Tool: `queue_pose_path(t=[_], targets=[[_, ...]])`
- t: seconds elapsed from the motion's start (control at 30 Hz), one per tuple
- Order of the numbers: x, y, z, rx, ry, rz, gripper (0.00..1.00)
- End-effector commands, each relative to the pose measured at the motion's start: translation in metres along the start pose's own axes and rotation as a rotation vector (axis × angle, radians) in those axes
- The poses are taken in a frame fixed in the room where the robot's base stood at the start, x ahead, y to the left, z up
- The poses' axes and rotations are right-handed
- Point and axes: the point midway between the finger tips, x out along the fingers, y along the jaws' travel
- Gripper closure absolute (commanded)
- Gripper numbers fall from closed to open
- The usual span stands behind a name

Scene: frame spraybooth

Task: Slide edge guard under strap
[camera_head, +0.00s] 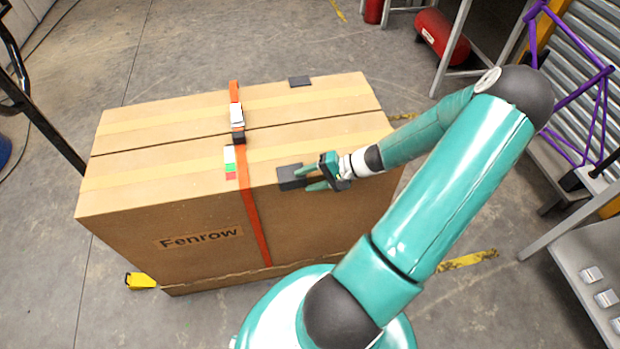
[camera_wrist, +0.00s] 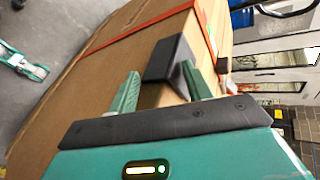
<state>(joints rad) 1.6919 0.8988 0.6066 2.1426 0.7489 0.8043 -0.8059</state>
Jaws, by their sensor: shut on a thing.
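A large cardboard box (camera_head: 150,200) labelled Fenrow stands on the floor. An orange strap (camera_head: 252,215) runs over its top and down its front face; it also shows in the wrist view (camera_wrist: 130,34). My gripper (camera_head: 312,178) is at the box's top front edge, right of the strap. It is shut on a black angled edge guard (camera_head: 290,177), which lies over that edge, apart from the strap. In the wrist view the guard (camera_wrist: 168,60) sits between the green fingers (camera_wrist: 160,88). A second dark piece (camera_head: 300,81) lies at the box's far top edge.
A metal buckle (camera_head: 236,115) sits on the strap on top of the box. A white, green and red label (camera_head: 229,162) is left of the strap. A purple frame (camera_head: 590,95) and a grey bench (camera_head: 590,270) stand at the right. Floor left of the box is mostly clear.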

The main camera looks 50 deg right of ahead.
Motion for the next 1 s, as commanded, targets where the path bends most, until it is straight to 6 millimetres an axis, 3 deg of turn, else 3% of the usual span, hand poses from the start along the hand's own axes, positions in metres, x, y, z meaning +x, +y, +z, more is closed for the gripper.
queue_pose_path(t=[1.0], targets=[[0.029,-0.014,0.011,0.000,-0.001,0.000,0.64]])
